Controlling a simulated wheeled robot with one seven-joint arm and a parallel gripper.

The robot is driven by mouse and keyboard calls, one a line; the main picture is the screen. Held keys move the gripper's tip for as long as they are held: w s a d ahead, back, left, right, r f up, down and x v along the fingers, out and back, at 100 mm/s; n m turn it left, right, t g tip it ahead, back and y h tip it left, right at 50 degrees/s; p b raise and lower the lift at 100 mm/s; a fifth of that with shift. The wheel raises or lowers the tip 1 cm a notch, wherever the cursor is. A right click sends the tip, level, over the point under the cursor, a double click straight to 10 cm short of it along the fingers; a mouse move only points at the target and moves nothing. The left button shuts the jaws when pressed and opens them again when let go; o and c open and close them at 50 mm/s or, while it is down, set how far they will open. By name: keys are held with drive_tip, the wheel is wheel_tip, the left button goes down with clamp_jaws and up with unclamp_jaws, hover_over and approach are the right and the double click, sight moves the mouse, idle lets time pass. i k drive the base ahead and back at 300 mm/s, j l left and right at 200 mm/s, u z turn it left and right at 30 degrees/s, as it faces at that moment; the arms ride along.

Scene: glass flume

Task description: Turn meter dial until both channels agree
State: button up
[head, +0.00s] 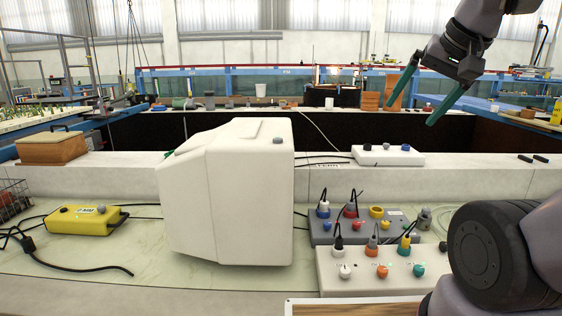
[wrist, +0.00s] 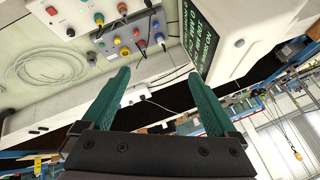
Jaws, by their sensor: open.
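A big white meter-like housing (head: 250,205) stands mid-bench, with a grey knob (head: 277,141) on it. In the wrist view the housing (wrist: 232,18) shows a dark screen (wrist: 203,42) with pale text, tilted and too small to read surely. A white box (head: 372,273) with white, orange and teal knobs stands at the front; a grey box (head: 343,229) with coloured connectors is behind it. I cannot tell which knob is the meter dial. My gripper (head: 409,114) is open and empty, high at the right, away from all knobs; its green fingers show in the wrist view (wrist: 153,75).
A yellow box (head: 80,220) with a black cable lies at the left. A low white box (head: 388,155) with small knobs sits on the ledge behind. Cables rise from the connectors. A coiled hose (wrist: 48,65) lies on the bench. The air around my gripper is clear.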

sight(101, 209)
drive_tip(key=j, duration=4.7)
